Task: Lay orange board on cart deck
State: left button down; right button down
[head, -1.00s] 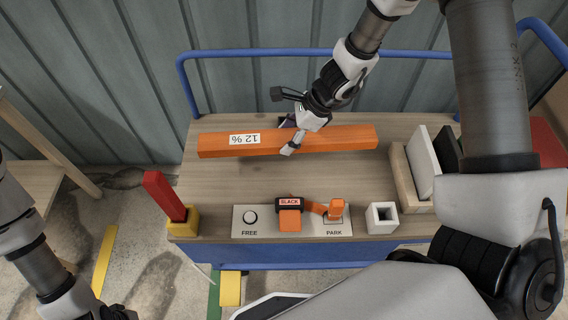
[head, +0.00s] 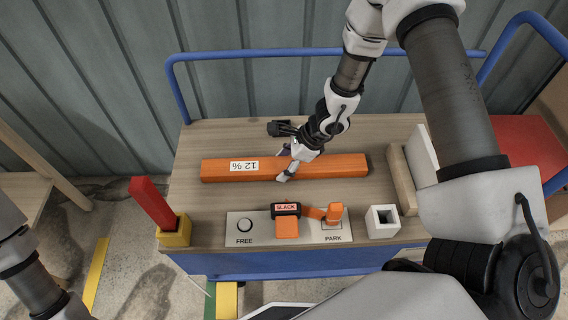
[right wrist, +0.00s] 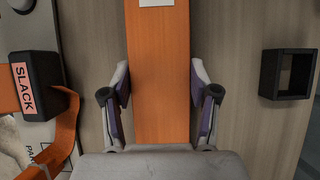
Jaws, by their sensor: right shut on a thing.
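The orange board (head: 335,166), a long bar with a white "12 %" label (head: 244,166), lies level along the middle of the wooden cart deck (head: 215,135). It looks down at the deck surface, though a small gap under it cannot be ruled out. My right gripper (head: 290,170) is shut on the board near its middle. In the right wrist view the board (right wrist: 160,80) runs between the two purple-padded fingers (right wrist: 160,115). My left arm shows at the lower left edge; its gripper is outside the picture.
In front are a red post in a yellow block (head: 172,230), a FREE/PARK panel (head: 260,230) with an orange strap and black SLACK buckle (head: 286,210), and a white square socket (head: 382,221). Upright boards (head: 420,160) stand at right. A blue rail (head: 240,56) runs behind. A black square socket (right wrist: 287,74) shows in the wrist view.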

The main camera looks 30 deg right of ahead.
jog(key=shift+f, duration=0.1)
jog(key=shift+c, duration=1.4)
grip_release()
jog(key=shift+r, duration=0.2)
jog(key=p+v, duration=0.6)
jog(key=v, duration=0.6)
